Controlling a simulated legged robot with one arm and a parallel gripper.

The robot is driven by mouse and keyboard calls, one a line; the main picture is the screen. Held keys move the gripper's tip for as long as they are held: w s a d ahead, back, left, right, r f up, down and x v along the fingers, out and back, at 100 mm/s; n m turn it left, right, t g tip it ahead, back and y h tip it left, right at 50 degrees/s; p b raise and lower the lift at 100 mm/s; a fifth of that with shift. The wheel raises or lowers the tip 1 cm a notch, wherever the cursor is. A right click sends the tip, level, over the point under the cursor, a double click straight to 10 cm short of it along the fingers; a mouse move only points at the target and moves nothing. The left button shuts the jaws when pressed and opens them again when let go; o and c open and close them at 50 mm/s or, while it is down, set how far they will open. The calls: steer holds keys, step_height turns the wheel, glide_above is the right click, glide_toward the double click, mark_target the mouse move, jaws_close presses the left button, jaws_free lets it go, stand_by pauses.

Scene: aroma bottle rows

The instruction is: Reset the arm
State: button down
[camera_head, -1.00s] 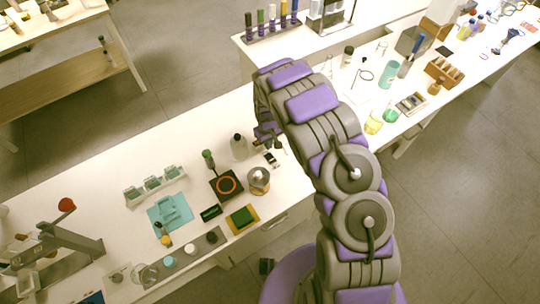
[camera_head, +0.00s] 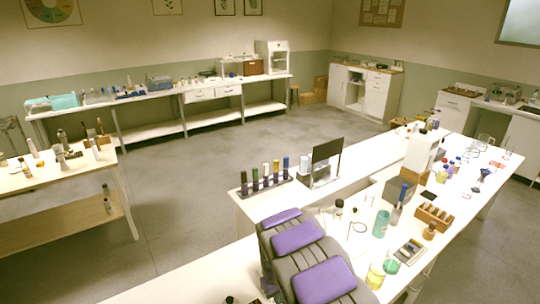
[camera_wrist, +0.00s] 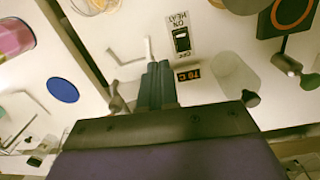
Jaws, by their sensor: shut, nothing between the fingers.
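In the wrist view my gripper (camera_wrist: 158,72) is shut and empty, its two dark fingers side by side. Beyond the fingertips is a heat switch plate (camera_wrist: 182,38) with a black rocker, and a small 70 C display (camera_wrist: 188,74) beside it. In the head view only the grey and purple links of my arm show, at the bottom middle over the bench; my gripper is out of that view.
Right of my arm are a teal cylinder (camera_head: 381,224), a yellow beaker (camera_head: 375,277) and a wooden rack (camera_head: 434,216). Open grey floor (camera_head: 180,190) lies at left. A hotplate (camera_wrist: 288,16) shows in the wrist view.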

steer(key=s+d+r+m, duration=0.1)
steer(key=s+d+r, duration=0.2)
steer(key=s+r, duration=0.3)
steer(key=s+d+r+m+b, duration=0.1)
steer(key=s+d+r+m, duration=0.1)
steer(key=s+d+r, duration=0.4)
steer(key=s+d+r+m, duration=0.1)
steer(key=s+r, duration=0.3)
steer(key=r, duration=0.4)
steer(key=s+r+g+b, duration=0.1)
steer(key=s+r, duration=0.1)
steer(key=s, duration=0.9)
steer(key=s+d+r+m, duration=0.1)
steer(key=s+r, duration=0.2)
steer(key=s, duration=0.8)
steer(key=shift+s+d+m+g+y+b, duration=0.3)
steer(key=shift+s+g+b, duration=0.05)
steer(key=shift+s+g, duration=0.05)
